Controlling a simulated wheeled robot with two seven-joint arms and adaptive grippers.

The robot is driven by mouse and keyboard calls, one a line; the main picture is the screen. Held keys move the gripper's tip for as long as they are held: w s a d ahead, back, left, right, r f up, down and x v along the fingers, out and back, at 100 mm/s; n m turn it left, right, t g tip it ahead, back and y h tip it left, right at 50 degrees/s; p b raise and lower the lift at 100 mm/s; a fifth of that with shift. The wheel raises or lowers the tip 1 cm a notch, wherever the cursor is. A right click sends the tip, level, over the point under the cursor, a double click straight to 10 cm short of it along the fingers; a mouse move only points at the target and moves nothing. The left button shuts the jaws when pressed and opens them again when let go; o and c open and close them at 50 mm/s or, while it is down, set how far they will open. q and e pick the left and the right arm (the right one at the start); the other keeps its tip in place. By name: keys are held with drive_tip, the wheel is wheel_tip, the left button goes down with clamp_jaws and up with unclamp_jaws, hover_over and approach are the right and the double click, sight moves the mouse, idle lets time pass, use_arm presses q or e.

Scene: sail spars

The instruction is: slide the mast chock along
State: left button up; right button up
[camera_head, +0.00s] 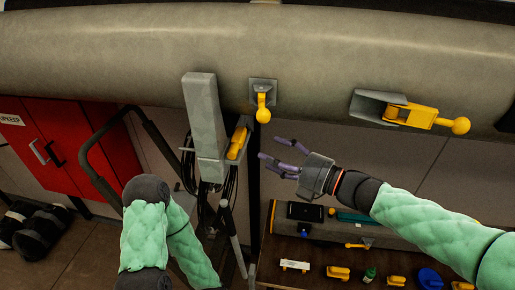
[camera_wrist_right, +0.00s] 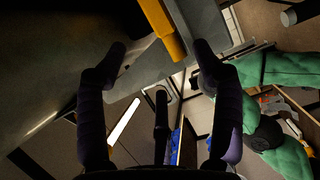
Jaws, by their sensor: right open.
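In the head view, a tall grey block (camera_head: 204,130) stands in front of the large grey spar (camera_head: 150,55). A yellow piece (camera_head: 238,142) in a grey bracket sits at its right side. I cannot tell for sure which fitting is the mast chock. My right gripper (camera_head: 278,150) is open and empty, to the right of the yellow piece and apart from it. In the right wrist view, a yellow bar (camera_wrist_right: 163,28) on a grey part (camera_wrist_right: 205,25) lies beyond the open fingers. My left gripper is not in view; only its arm shows at lower left.
On the spar are a small yellow knob on a plate (camera_head: 262,100) and a grey bracket with a yellow handle (camera_head: 420,117). A dark bench (camera_head: 310,278) with several small parts lies below my right arm. A red cabinet (camera_head: 80,145) and a dark curved rail (camera_head: 90,165) are at left.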

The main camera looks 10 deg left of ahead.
drive_tip(key=shift+v, duration=1.4)
drive_tip(key=shift+w, duration=0.1)
drive_tip(key=w+d+f+m+t+h+b, duration=0.1)
drive_tip(key=w+d+f+m+h+b, duration=0.2)
drive_tip(key=f+m, duration=0.8)
drive_tip(key=w+d+f+m+h+b, duration=0.15)
drive_tip(key=f+b, duration=0.35)
drive_tip(key=f, duration=1.3)
drive_tip(key=w+d+f+m+t+h+b, duration=0.15)
drive_tip(key=f+m+h+b, duration=0.25)
drive_tip(key=f+m, duration=0.75)
drive_tip(key=s+d+f+m+g+h+b, duration=0.1)
drive_tip(key=s+f+m+g+b, duration=0.2)
drive_tip(key=s+f, duration=0.5)
drive_tip(key=s+d+f+m+g+h+b, duration=0.1)
drive_tip(key=s+f, duration=0.7)
drive_tip(key=f, duration=1)
drive_tip(key=s+d+f+m+g+h+b, duration=0.2)
drive_tip(key=s+f+m+g+b, duration=0.3)
drive_tip(key=f, duration=0.8)
drive_tip(key=s+b, duration=0.1)
drive_tip(key=s, duration=0.2)
drive_tip(key=shift+s+d+g+b, duration=0.25)
drive_tip(key=shift+s+g+b, duration=0.1)
drive_tip(key=shift+s, duration=0.05)
